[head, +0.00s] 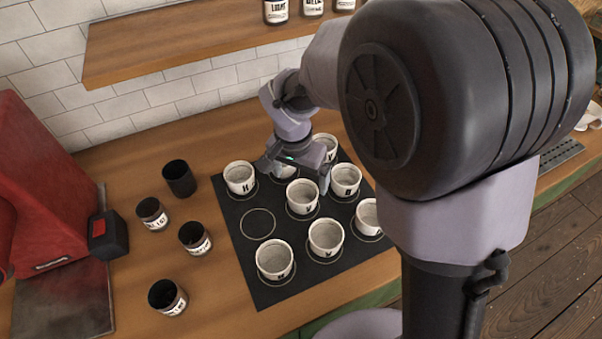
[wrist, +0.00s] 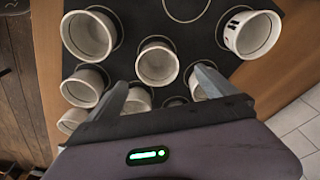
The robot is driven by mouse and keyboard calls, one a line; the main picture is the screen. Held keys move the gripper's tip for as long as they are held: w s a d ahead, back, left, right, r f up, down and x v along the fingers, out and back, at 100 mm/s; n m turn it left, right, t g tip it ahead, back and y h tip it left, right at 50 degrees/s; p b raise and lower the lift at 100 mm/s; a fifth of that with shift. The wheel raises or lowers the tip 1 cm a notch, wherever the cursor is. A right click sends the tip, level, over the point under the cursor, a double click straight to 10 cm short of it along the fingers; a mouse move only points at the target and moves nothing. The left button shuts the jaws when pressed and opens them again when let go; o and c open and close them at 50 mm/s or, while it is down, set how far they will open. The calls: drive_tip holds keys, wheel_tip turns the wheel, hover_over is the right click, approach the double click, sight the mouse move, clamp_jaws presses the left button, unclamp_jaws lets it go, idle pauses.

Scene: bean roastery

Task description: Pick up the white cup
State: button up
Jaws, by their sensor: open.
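Several white cups with dark letters stand upright on a black mat (head: 243,282). One cup (head: 240,177) is at the mat's back left, another cup (head: 302,196) near its middle, and others stand at the right and front, such as the front left cup (head: 275,260). My gripper (head: 295,177) is open and empty over the back part of the mat. It partly hides a cup (head: 285,168) behind it. In the wrist view, my gripper's fingers (wrist: 162,86) are spread, with a cup (wrist: 157,64) just beyond and between their tips. Which cup is meant cannot be told.
An empty ringed spot (head: 257,223) lies at the mat's left. Several dark canisters, one of them a black canister (head: 179,178), stand left of the mat. A red machine (head: 50,195) is at far left. A wooden shelf (head: 170,45) with jars hangs behind.

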drive_tip(key=b, duration=0.1)
hover_over(304, 202)
drive_tip(key=f, duration=0.4)
drive_tip(key=shift+s+a+f, duration=0.25)
drive_tip(key=shift+a+f, duration=0.1)
drive_tip(key=shift+f, duration=0.05)
drive_tip(key=f+b, duration=0.2)
drive_tip(key=f, duration=0.1)
drive_tip(key=f+b, duration=0.1)
drive_tip(key=f, duration=0.1)
drive_tip(key=shift+d+f, duration=0.1)
drive_tip(key=shift+d, duration=0.15)
drive_tip(key=shift+w, duration=0.1)
drive_tip(key=c, duration=1.7)
